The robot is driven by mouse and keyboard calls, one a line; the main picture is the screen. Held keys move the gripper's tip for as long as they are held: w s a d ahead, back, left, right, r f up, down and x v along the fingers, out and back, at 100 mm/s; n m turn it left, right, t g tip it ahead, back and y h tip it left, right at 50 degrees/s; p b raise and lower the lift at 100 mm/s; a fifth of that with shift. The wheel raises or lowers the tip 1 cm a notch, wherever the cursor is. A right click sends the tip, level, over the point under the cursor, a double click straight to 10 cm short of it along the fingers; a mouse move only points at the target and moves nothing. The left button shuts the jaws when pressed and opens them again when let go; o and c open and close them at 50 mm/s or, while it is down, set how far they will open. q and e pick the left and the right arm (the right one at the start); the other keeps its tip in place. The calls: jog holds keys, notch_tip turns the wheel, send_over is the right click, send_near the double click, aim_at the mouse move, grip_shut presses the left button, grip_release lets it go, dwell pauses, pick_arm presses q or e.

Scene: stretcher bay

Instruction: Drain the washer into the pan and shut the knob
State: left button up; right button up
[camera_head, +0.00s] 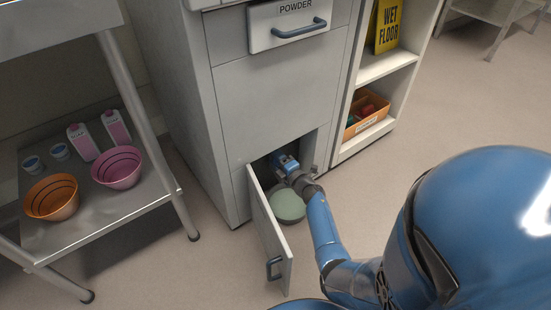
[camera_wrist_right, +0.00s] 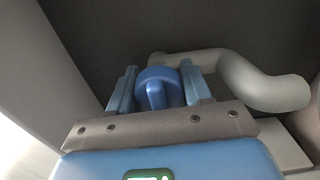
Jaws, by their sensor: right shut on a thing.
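The washer (camera_head: 265,95) is a tall grey cabinet in the head view, with a low hatch whose small door (camera_head: 271,240) stands open to the left. My right gripper (camera_head: 288,165) reaches into the hatch. In the right wrist view, its blue fingers are on both sides of the blue knob (camera_wrist_right: 157,88), shut on it. A pale pipe (camera_wrist_right: 262,88) curves beside the knob to the right. The pan (camera_head: 287,207) is round and pale green, on the floor below the hatch, partly hidden by my right arm and the door. Whether liquid flows cannot be seen. My left gripper is not in view.
A metal shelf unit (camera_head: 110,215) at left holds an orange bowl (camera_head: 51,197), a pink bowl (camera_head: 117,168), two pink-and-white cartons and two small cups. At right, open shelves hold an orange bin (camera_head: 368,118) and a yellow wet-floor sign (camera_head: 388,25). Floor at right is clear.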

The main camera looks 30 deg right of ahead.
jog(key=shift+f, duration=0.1)
jog(key=o, duration=0.9)
jog(key=shift+o, duration=0.2)
jog(key=shift+s, duration=0.1)
jog(key=shift+s+p, duration=0.45)
pick_arm(q)
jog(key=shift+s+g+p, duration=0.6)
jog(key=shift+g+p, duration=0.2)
jog(key=shift+p, duration=1.6)
pick_arm(e)
jog(key=s, duration=0.9)
jog(key=shift+s+d, duration=0.35)
jog(key=shift+s, duration=0.05)
